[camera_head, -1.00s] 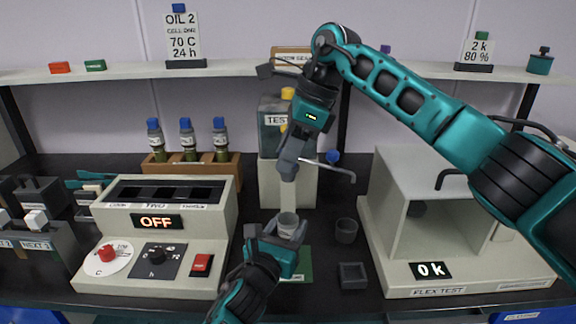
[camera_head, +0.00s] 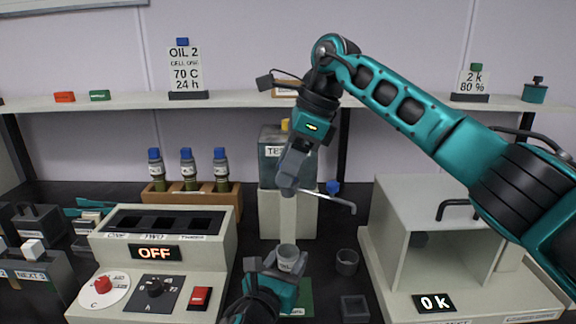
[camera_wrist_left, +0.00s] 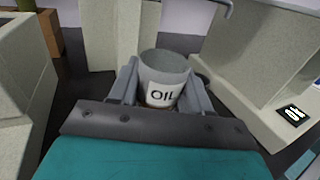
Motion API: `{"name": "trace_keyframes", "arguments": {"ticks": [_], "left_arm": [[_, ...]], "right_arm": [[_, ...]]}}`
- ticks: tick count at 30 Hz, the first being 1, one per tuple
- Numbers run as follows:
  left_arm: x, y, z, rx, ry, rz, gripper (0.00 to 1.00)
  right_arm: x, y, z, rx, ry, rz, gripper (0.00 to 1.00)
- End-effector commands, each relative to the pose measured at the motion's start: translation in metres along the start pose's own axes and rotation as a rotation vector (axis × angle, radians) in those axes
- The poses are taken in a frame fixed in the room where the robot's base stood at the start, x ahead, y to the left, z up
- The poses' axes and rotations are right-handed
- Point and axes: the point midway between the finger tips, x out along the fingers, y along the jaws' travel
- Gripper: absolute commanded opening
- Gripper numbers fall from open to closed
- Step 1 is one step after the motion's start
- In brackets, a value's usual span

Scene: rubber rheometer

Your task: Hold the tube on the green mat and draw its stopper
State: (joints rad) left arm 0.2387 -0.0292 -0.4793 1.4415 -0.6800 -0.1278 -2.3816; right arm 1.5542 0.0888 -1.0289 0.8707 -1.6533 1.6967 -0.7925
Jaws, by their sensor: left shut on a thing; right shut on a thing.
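The tube (camera_head: 288,257) is a grey cup shape, upright, with a white OIL label. My left gripper (camera_head: 276,264) is shut around it, with one finger on each side in the left wrist view (camera_wrist_left: 162,95). The tube's mouth is open at the top. The green mat (camera_head: 305,298) shows in part beside my left gripper; I cannot tell whether the tube's base touches it. My right gripper (camera_head: 287,182) is shut well above the tube, pointing down.
A bent grey rod (camera_head: 340,203) and a blue knob (camera_head: 333,187) are close to the right gripper's right. A round dark cup (camera_head: 347,262) and a square dark tray (camera_head: 355,307) lie right of the tube. The OFF heater block (camera_head: 155,225) stands left, the tester (camera_head: 400,240) right.

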Motion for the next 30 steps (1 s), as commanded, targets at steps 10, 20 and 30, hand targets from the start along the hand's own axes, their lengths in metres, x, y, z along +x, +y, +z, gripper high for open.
{"name": "trace_keyframes", "arguments": {"ticks": [10, 20, 30], "left_arm": [[-0.002, 0.001, -0.009, -0.001, 0.018, 0.003, 0.71], [-0.001, 0.000, -0.004, 0.000, 0.007, 0.001, 0.78], [-0.043, 0.000, -0.004, 0.002, 0.008, 0.000, 0.78]], "right_arm": [[0.001, 0.000, 0.000, 0.000, 0.000, 0.000, 0.14], [0.000, 0.000, 0.000, 0.000, 0.000, 0.000, 0.14], [0.000, 0.000, 0.000, 0.000, 0.000, 0.000, 0.14]]}}
